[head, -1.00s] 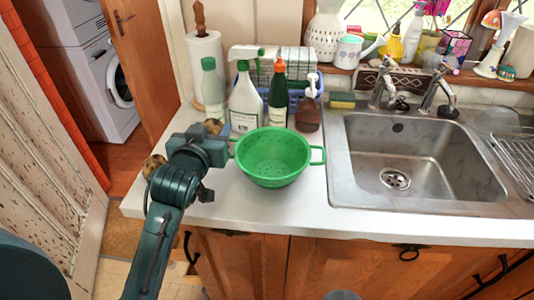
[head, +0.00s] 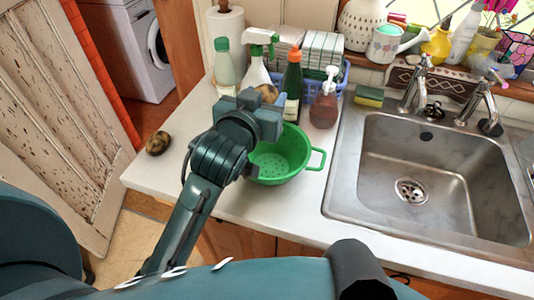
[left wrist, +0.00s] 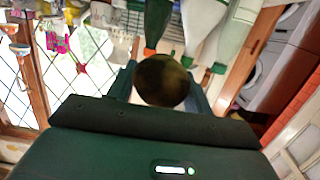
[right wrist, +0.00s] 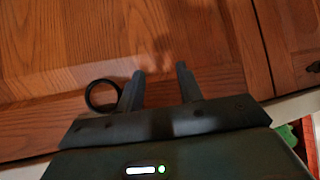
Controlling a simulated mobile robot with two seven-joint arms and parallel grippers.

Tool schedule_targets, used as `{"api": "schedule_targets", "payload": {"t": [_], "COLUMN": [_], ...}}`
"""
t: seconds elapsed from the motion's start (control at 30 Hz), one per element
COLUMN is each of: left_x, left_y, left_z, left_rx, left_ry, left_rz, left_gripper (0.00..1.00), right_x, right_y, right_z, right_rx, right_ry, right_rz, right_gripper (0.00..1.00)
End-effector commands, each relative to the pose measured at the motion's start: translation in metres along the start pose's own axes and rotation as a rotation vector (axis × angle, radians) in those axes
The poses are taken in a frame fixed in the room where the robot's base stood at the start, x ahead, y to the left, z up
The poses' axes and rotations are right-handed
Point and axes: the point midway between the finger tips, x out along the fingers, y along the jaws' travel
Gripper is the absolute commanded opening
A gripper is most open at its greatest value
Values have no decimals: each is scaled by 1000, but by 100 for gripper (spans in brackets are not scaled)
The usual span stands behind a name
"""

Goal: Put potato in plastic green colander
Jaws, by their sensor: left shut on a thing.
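A brown potato (head: 268,92) is between the fingers of my left gripper (head: 264,100). It also shows dark and round between the fingers in the left wrist view (left wrist: 162,80). The gripper holds it above the back left part of the green plastic colander (head: 283,160). The colander stands upright on the white counter, its left side partly hidden by my gripper and arm. A second potato (head: 158,143) lies on the counter's left end. My right gripper (right wrist: 160,78) is open and empty in front of wooden cabinet doors.
Behind the colander stand a white spray bottle (head: 256,68), an orange-capped bottle (head: 292,85), a green-capped bottle (head: 224,68) and a brown soap dispenser (head: 324,105). The steel sink (head: 430,165) is to the right. The counter front (head: 230,203) is clear.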

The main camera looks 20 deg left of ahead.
Motion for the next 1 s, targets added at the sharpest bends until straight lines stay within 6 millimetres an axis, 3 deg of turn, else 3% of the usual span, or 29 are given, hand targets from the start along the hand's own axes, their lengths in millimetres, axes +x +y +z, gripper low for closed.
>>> {"api": "schedule_targets", "payload": {"t": [0.4,0.83,0.87,1.0], "left_x": [10,11,11,11], "left_y": [0,0,0,0], "left_z": [49,54,54,54], "left_rx": [1,1,1,1], "left_ry": [0,0,0,-1], "left_rz": [0,0,0,0], "left_gripper": [26,26,51,63], "right_x": [7,4,4,4], "right_y": [0,0,0,0], "right_z": [8,1,2,3], "right_rx": [5,13,13,14], "right_ry": [6,26,25,23], "right_rz": [0,-1,-1,-1], "right_gripper": [36,36,36,36]}}
